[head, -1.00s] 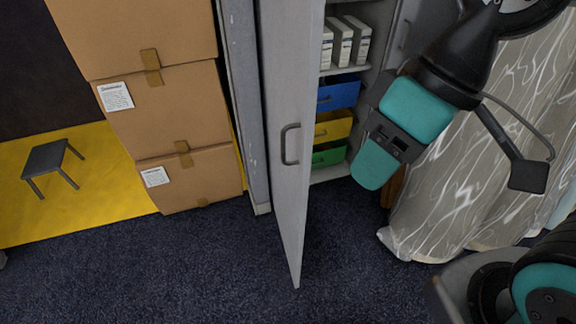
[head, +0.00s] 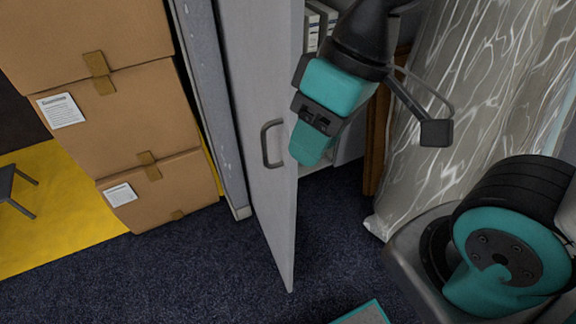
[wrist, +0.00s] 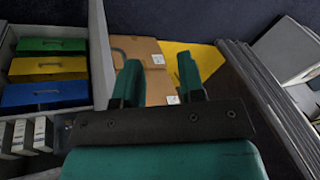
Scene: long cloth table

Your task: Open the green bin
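The green bin (wrist: 50,46) is in the cabinet at the left of the wrist view, with a dark handle on its front. It is in a row with a yellow bin (wrist: 48,68) and a blue bin (wrist: 46,93). My gripper (wrist: 160,80) is open and empty, to the right of the bins in that view and apart from them. In the head view my gripper (head: 310,143) is beside the open grey cabinet door (head: 262,110) and its dark handle, and the green bin is hidden there.
Cardboard boxes (head: 125,125) are stacked left of the cabinet on a yellow floor area. A marbled grey cloth (head: 450,120) hangs at the right. The dark carpet (head: 180,275) in front is clear.

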